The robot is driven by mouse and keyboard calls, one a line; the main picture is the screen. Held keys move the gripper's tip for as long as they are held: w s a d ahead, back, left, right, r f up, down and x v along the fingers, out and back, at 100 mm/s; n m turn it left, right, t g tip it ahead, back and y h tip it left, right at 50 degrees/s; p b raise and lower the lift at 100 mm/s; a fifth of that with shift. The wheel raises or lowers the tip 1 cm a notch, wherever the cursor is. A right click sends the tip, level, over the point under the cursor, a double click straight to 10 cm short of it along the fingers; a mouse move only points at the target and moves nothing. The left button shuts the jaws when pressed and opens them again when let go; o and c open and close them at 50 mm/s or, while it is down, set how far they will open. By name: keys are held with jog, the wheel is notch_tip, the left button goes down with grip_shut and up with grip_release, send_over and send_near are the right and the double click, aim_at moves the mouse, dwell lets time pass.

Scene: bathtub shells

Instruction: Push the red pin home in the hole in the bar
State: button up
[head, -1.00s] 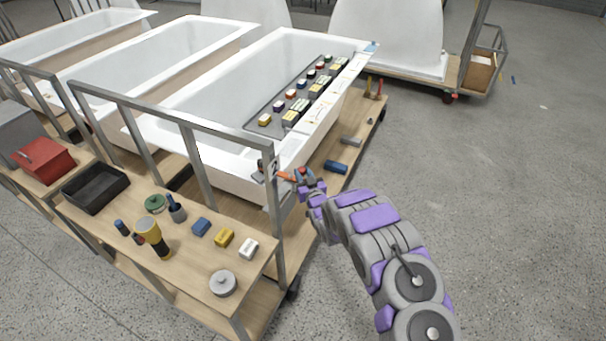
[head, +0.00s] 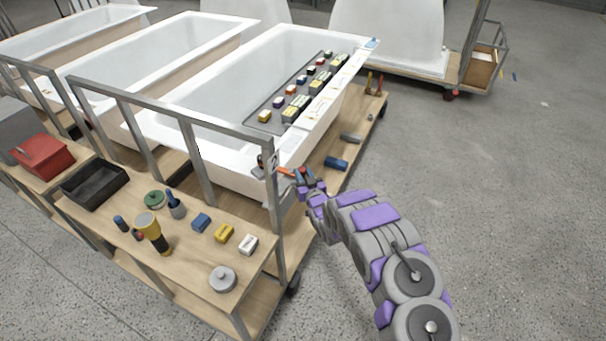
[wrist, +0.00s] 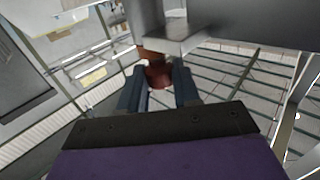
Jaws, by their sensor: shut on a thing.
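The red pin (wrist: 158,74) shows in the wrist view as a red-brown piece between the two dark fingers of my gripper (wrist: 158,92). My gripper is shut on it. Its far end meets or lies behind a grey metal piece (wrist: 178,42) just beyond the fingertips. The hole is hidden, so I cannot tell how deep the pin sits. In the head view my gripper (head: 306,182) is by the cart's corner post, with a small red spot at its tip. The bar is hard to make out there; a grey rail (head: 185,117) runs along the cart's end.
An orange-handled item (head: 285,171) lies just left of my gripper. A white bathtub (head: 215,172) with a tray of small blocks (head: 262,128) stands behind the rail. A wooden shelf (head: 185,265) holds tools and a black bin (head: 95,186).

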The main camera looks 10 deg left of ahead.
jog(key=shift+f, duration=0.3)
jog(key=o, duration=1.1)
jog(key=p+v, duration=0.3)
jog(key=v, duration=1.4)
jog(key=shift+s+d, duration=0.1)
jog(key=shift+s, duration=0.05)
